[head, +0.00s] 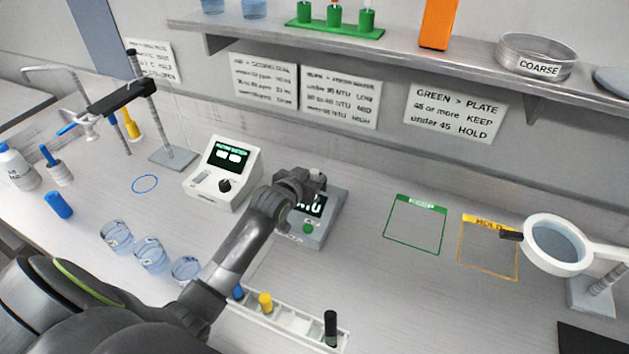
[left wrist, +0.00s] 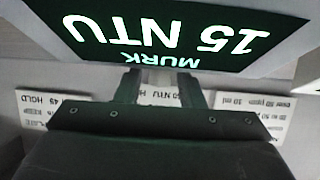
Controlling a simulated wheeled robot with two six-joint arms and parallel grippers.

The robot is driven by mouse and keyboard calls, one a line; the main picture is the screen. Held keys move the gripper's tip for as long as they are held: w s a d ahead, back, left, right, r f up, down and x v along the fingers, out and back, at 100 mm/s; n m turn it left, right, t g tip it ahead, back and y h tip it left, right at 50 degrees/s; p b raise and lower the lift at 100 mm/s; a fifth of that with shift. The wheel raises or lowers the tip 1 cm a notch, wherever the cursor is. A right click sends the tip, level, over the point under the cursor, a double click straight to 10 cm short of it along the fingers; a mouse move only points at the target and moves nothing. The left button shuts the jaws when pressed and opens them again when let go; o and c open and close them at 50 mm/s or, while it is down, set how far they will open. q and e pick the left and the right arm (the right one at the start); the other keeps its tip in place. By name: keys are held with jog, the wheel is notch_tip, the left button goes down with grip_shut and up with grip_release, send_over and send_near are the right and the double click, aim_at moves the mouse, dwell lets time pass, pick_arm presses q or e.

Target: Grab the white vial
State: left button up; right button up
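A white rack (head: 290,321) at the front holds a blue-capped vial (head: 238,292), a yellow-capped vial (head: 265,302) and a black-capped vial (head: 330,328). My left gripper (head: 318,184) is over the grey murk meter (head: 322,234) and hides part of it. The meter's screen (left wrist: 165,30) there reads 15 NTU, upside down. My right gripper is not in view.
A white meter (head: 222,178) stands left of the murk meter. Several clear beakers (head: 150,254) stand at the front left. Green KEEP (head: 415,228) and yellow HOLD (head: 488,252) outlines are empty. A magnifier (head: 556,243) stands at right; a shelf (head: 400,48) runs above.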

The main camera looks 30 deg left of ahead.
pick_arm(q)
grip_shut()
jog(key=shift+r, duration=0.1)
